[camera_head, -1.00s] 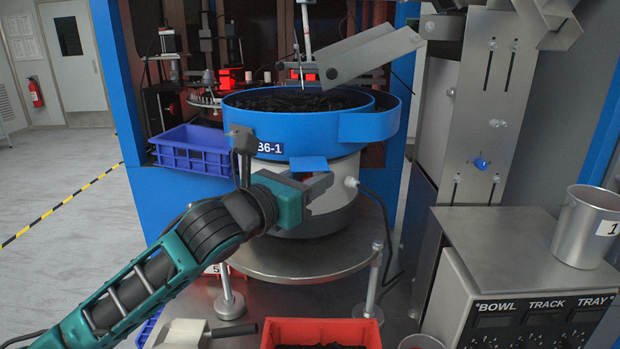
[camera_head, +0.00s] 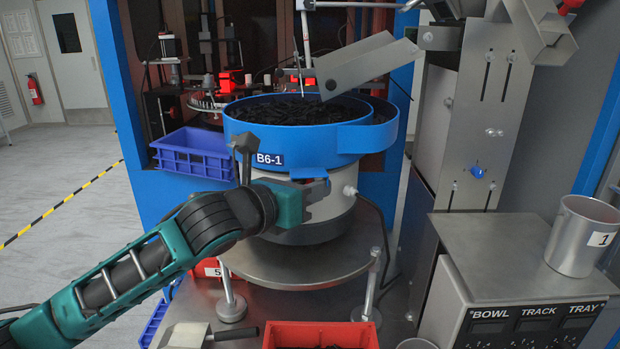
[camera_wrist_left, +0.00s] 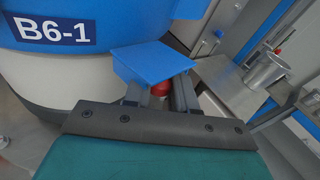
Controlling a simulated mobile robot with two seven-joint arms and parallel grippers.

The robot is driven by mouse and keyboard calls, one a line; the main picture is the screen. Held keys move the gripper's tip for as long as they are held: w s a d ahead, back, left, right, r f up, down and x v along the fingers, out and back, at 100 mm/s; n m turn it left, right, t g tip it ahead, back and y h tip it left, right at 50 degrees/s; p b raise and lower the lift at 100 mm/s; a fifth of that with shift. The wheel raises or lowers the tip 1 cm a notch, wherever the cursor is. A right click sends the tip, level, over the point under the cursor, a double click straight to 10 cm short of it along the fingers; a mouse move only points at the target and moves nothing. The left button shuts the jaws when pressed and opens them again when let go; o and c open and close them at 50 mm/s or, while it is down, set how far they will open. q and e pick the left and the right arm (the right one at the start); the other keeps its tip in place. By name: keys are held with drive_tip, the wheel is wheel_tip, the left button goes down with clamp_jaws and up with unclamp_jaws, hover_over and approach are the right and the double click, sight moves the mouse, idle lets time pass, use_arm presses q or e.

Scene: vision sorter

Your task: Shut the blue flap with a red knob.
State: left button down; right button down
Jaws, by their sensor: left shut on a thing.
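The blue flap (camera_head: 309,173) is at the lower front edge of the blue bowl (camera_head: 300,145), below its rim. In the left wrist view the flap (camera_wrist_left: 152,62) is a flat blue plate standing out from the bowl. The red knob (camera_wrist_left: 160,88) shows just beneath it, between the fingers. My left gripper (camera_head: 322,194) is at the flap in front of the bowl, and its fingers also show in the left wrist view (camera_wrist_left: 158,96). It is shut on the knob, which is mostly hidden. My right gripper is not in view.
A blue crate (camera_head: 190,154) sits left of the bowl. A sloping metal chute (camera_head: 365,66) hangs over its rim. A round metal table (camera_head: 300,266) is below. A red bin (camera_head: 320,336) stands in front; a control box (camera_head: 530,260) with a metal cup (camera_head: 583,235) is at right.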

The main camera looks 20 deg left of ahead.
sight(308, 171)
use_arm(q)
wheel_tip(308, 171, up, 3)
drive_tip(key=n+g, duration=0.2)
drive_tip(key=g, duration=0.1)
drive_tip(key=shift+a+f+n, duration=0.1)
drive_tip(key=shift+f+n, duration=0.05)
drive_tip(key=shift+n, duration=0.15)
drive_tip(key=n+g, duration=0.1)
drive_tip(key=r+g, duration=0.1)
drive_tip(key=shift+w+r+n+g, duration=0.2)
drive_tip(key=shift+n+g, duration=0.2)
drive_tip(key=g, duration=0.1)
drive_tip(key=r+n+g+h, duration=0.1)
drive_tip(key=shift+w+a+r+n+g, duration=0.1)
drive_tip(key=shift+w+a+n+g, duration=0.1)
drive_tip(key=shift+w+n+g, duration=0.1)
drive_tip(key=shift+w+a+r+n+g+h, duration=0.15)
drive_tip(key=shift+w+r+n+g+h, duration=0.2)
drive_tip(key=shift+g, duration=0.4)
drive_tip(key=shift+w+a+r+n+g+h, duration=0.1)
drive_tip(key=shift+w+n+g+h, duration=0.2)
drive_tip(key=shift+n+g, duration=0.35)
drive_tip(key=shift+s, duration=0.1)
drive_tip(key=c, duration=1)
unclamp_jaws()
drive_tip(key=shift+o, duration=0.2)
drive_tip(key=shift+a+f, duration=0.15)
drive_tip(key=shift+f, duration=0.05)
drive_tip(key=shift+d, duration=0.2)
